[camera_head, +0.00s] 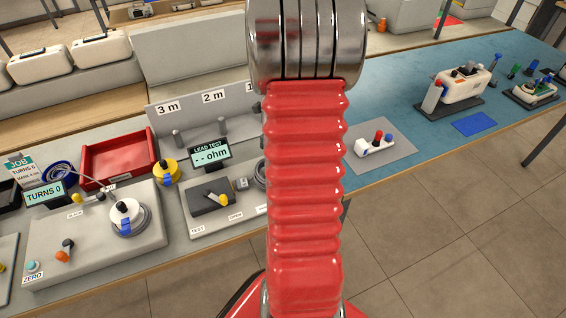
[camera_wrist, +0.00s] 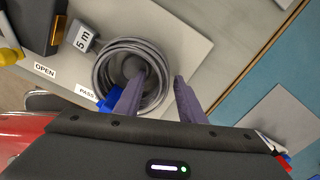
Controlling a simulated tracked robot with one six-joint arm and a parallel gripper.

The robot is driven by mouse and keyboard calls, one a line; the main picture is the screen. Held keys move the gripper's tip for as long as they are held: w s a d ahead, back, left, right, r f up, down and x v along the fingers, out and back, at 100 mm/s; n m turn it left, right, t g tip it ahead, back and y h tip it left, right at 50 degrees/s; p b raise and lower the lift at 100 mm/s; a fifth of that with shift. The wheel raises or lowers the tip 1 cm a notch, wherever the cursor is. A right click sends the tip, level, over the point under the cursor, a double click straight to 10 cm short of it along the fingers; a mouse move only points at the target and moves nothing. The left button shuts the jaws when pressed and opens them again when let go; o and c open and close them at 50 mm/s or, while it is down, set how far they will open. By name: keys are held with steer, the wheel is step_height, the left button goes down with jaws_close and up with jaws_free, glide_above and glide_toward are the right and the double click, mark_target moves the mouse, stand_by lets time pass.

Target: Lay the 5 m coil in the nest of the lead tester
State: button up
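I cannot tell how far down the fingers are. In the head view the lead tester's display (camera_head: 210,154) reads "-- ohm"; my arm hides the gripper and most of the coil (camera_head: 259,174). I cannot make out the nest.
Left of the tester stands a winder with a white spool (camera_head: 126,212) and a "TURNS 0" display (camera_head: 44,194). A red bin (camera_head: 118,160) and a yellow spool (camera_head: 166,170) stand behind. A grey rack (camera_head: 205,128) has 3 m and 2 m labels. Blue mat (camera_head: 385,95) lies right.

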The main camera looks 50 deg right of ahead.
step_height(320, 180, up, 14)
steer(key=shift+f, duration=0.15)
stand_by(0.6)
stand_by(0.6)
